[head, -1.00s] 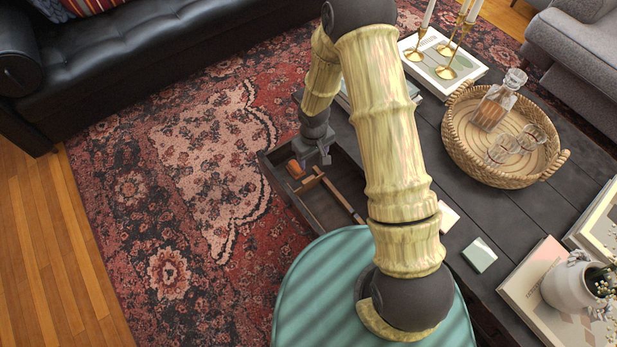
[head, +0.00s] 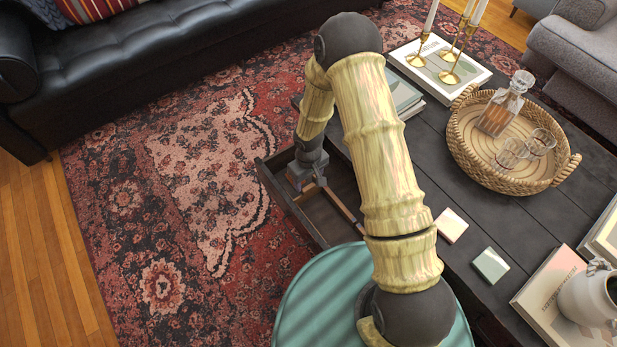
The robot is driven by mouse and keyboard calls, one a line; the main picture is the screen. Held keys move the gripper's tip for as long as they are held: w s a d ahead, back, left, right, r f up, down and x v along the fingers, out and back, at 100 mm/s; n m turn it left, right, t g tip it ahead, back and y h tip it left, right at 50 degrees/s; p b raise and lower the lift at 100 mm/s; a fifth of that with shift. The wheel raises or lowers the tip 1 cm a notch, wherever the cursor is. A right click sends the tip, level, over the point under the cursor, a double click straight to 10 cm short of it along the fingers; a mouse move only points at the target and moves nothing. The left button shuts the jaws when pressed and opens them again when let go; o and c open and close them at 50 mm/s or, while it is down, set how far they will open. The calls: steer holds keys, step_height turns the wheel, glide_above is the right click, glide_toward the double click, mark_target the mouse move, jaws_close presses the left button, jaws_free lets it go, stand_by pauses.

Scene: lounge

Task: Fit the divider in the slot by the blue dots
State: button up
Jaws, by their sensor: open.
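The open drawer (head: 286,207) of the dark coffee table holds thin brown wooden strips. A long strip (head: 345,212) runs along the drawer, and a short strip (head: 308,193) meets it crosswise near my gripper. I cannot tell which strip is the divider. My gripper (head: 300,187) is open and points down at the drawer's far left part, just over or beside the short strip. I cannot tell whether it touches the strip. No blue dots or slot can be made out. My arm hides part of the drawer and table.
On the table (head: 480,222) are a woven tray (head: 567,172) with a decanter and glasses, two coasters (head: 490,265), books (head: 550,285), a white vase (head: 590,297) and candlesticks (head: 450,70). A black sofa (head: 130,75) stands at upper left. The patterned rug (head: 200,190) is clear.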

mark_target(309, 188)
step_height(309, 188, down, 5)
steer(key=b, duration=0.3)
steer(key=shift+f, duration=0.15)
steer(key=shift+s+d+f+b, duration=0.1)
steer(key=shift+s+f+b, duration=0.15)
steer(key=shift+f+b, duration=0.25)
steer(key=c, duration=0.5)
steer(key=shift+r, duration=0.1)
steer(key=shift+w+r+p, duration=0.1)
steer(key=shift+r+p, duration=0.2)
steer(key=shift+p, duration=0.15)
steer(key=shift+c, duration=0.3)
steer(key=shift+r+p, duration=0.25)
steer(key=shift+p, duration=0.05)
steer(key=c, duration=0.7)
steer(key=shift+r+p, duration=1.85)
steer(key=shift+r, duration=0.2)
steer(key=shift+w+r+p, duration=0.1)
steer(key=shift+r+p, duration=0.35)
steer(key=shift+r, duration=0.15)
